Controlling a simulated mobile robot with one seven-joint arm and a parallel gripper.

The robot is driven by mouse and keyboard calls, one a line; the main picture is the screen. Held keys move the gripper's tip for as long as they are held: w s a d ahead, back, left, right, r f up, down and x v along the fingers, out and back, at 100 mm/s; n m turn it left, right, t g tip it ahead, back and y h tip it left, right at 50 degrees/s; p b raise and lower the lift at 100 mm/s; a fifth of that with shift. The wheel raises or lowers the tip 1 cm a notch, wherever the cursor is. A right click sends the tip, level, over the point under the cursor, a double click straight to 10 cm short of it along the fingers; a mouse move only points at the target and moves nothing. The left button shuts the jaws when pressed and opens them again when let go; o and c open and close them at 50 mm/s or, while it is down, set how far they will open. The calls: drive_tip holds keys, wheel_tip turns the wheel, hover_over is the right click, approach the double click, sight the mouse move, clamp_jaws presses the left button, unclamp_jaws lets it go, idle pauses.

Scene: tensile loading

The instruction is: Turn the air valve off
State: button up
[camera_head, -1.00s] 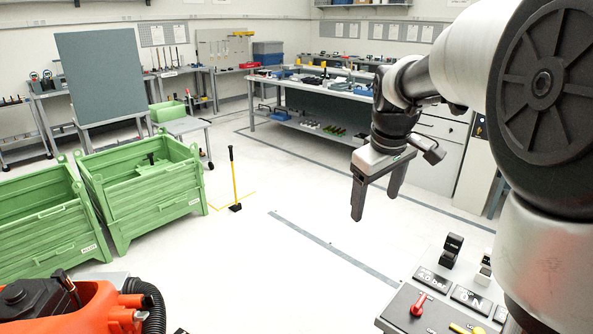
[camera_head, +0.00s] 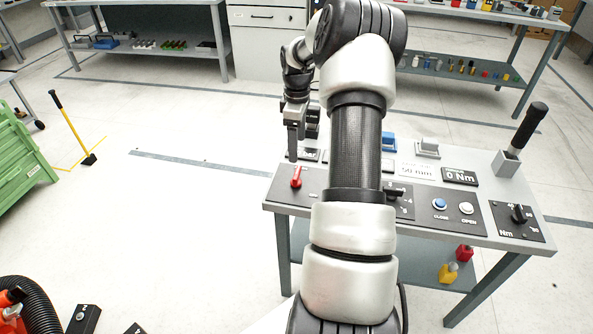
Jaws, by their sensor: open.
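The air valve's red handle (camera_head: 296,178) stands on a dark panel at the left end of the control table (camera_head: 290,212). Its handle looks upright in the picture, and small lettering near it cannot be read. My gripper (camera_head: 293,158) is open and empty, with its fingers pointing down. In the picture it appears just above and behind the red handle, apart from it. The fingers overlap in this view, so the gap between them is hard to see. My arm hides the middle of the control table.
The table also carries a display reading 0 Nm (camera_head: 460,176), blue and white buttons (camera_head: 440,204), a black Nm knob (camera_head: 519,214) and a tall black lever (camera_head: 528,128).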

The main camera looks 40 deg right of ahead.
sight(297, 172)
wheel_tip(297, 172, down, 11)
drive_tip(key=shift+b, duration=0.45)
drive_tip(key=c, duration=1)
drive_tip(key=shift+c, duration=0.2)
